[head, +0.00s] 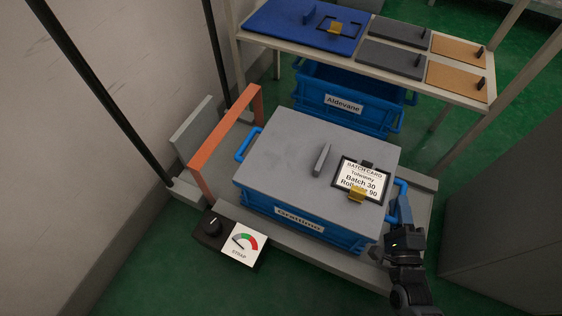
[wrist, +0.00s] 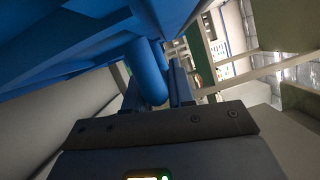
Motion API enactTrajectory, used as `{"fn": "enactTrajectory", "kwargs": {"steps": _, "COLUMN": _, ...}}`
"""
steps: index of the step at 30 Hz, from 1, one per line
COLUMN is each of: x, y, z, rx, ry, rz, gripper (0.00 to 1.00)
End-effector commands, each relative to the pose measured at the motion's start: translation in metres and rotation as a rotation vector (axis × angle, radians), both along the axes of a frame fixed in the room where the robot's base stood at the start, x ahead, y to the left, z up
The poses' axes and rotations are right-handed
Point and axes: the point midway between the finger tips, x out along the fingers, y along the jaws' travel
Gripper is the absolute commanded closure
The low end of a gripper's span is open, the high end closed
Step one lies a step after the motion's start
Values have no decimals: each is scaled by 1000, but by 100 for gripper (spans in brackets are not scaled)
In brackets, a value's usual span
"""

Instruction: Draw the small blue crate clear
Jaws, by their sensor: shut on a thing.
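A blue crate (head: 345,238) with a flat grey lid (head: 285,150) sits on a grey platform, its front label hard to read. Its left handle (head: 247,146) is free. My gripper (head: 402,208) is at the crate's right end, shut on the right handle (head: 401,185). In the wrist view the blue handle bar (wrist: 146,72) lies between the fingers of my gripper (wrist: 165,88). A second blue crate (head: 318,92), labelled Aldevane, stands behind, partly under a shelf. I cannot tell from size alone which crate is the small one.
A batch card (head: 362,178) with a yellow clip lies on the lid. An orange bar (head: 226,140) stands left of the crate. A strap gauge (head: 239,243) and knob sit at the front. The shelf (head: 460,96) is behind; a grey cabinet (head: 510,210) is at right.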

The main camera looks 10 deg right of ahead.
Motion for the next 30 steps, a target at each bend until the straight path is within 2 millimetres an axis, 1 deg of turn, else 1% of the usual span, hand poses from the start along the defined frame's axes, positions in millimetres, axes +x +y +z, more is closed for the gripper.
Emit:
{"fn": "enactTrajectory", "kwargs": {"steps": 4, "x": -3, "y": -5, "z": 1, "rx": -1, "ry": -3, "rz": -2, "gripper": 100}}
{"fn": "enactTrajectory", "kwargs": {"steps": 12, "x": -4, "y": -6, "z": 1, "rx": -1, "ry": -3, "rz": -1, "gripper": 100}}
{"fn": "enactTrajectory", "kwargs": {"steps": 13, "x": -4, "y": -6, "z": 1, "rx": -1, "ry": -3, "rz": -1, "gripper": 74}}
{"fn": "enactTrajectory", "kwargs": {"steps": 21, "x": -4, "y": -6, "z": 1, "rx": 0, "ry": -1, "rz": 0, "gripper": 48}}
{"fn": "enactTrajectory", "kwargs": {"steps": 26, "x": -4, "y": -6, "z": 0, "rx": 0, "ry": -1, "rz": 0, "gripper": 47}}
{"fn": "enactTrajectory", "kwargs": {"steps": 27, "x": -6, "y": -6, "z": -3, "rx": -7, "ry": 11, "rz": 1, "gripper": 47}}
{"fn": "enactTrajectory", "kwargs": {"steps": 30, "x": -8, "y": -5, "z": -3, "rx": -5, "ry": 9, "rz": 1, "gripper": 47}}
